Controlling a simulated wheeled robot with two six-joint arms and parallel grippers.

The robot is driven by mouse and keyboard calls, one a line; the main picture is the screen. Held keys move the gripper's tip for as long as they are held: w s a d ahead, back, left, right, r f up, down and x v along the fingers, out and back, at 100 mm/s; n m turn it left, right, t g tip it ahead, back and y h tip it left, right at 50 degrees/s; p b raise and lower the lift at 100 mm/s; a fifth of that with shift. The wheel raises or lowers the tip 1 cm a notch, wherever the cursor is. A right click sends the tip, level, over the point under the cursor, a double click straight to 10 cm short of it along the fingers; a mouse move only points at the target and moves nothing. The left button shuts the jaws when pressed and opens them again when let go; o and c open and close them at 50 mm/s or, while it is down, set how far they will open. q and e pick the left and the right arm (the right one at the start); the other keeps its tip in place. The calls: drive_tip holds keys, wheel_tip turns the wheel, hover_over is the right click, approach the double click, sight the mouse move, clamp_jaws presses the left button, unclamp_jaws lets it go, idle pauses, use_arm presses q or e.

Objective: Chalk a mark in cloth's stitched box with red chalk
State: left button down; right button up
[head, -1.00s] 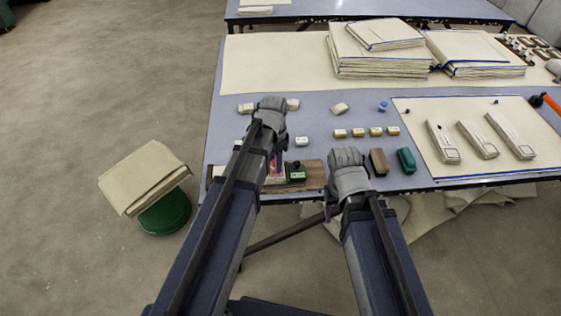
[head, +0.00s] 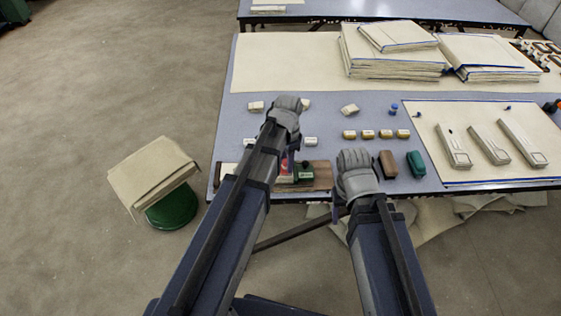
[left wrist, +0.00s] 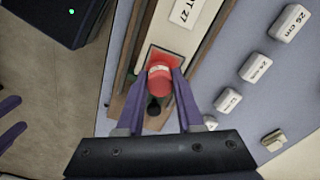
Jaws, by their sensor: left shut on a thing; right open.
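My left gripper (left wrist: 158,78), with purple fingers, is shut on a red chalk (left wrist: 160,77), a short cylinder with a paler red top, in the left wrist view. Whether the chalk touches the cloth cannot be told. In the head view my left gripper (head: 287,108) is over the wooden board (head: 322,176), its fingertips hidden. My right gripper (head: 356,170) is open and empty at the table's front edge, right of the board.
A green block (head: 303,170) sits on the board. A brown block (head: 388,164) and a green block (head: 416,163) stand right of my right gripper. Several small white and tan blocks lie behind. A cream mat (head: 470,120) with long blocks is at the right.

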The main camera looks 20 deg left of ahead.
use_arm(q)
drive_tip(key=shift+w+d, duration=0.2)
drive_tip(key=shift+d, duration=0.45)
wheel_tip(320, 180, up, 6)
drive_tip(key=p, duration=0.6)
use_arm(e)
wheel_tip(320, 180, up, 6)
drive_tip(key=shift+f, duration=0.1)
use_arm(q)
wheel_tip(320, 180, up, 3)
drive_tip(key=p, duration=0.3)
use_arm(e)
wheel_tip(320, 180, up, 3)
drive_tip(key=shift+r, duration=0.1)
use_arm(q)
drive_tip(key=shift+f, duration=0.1)
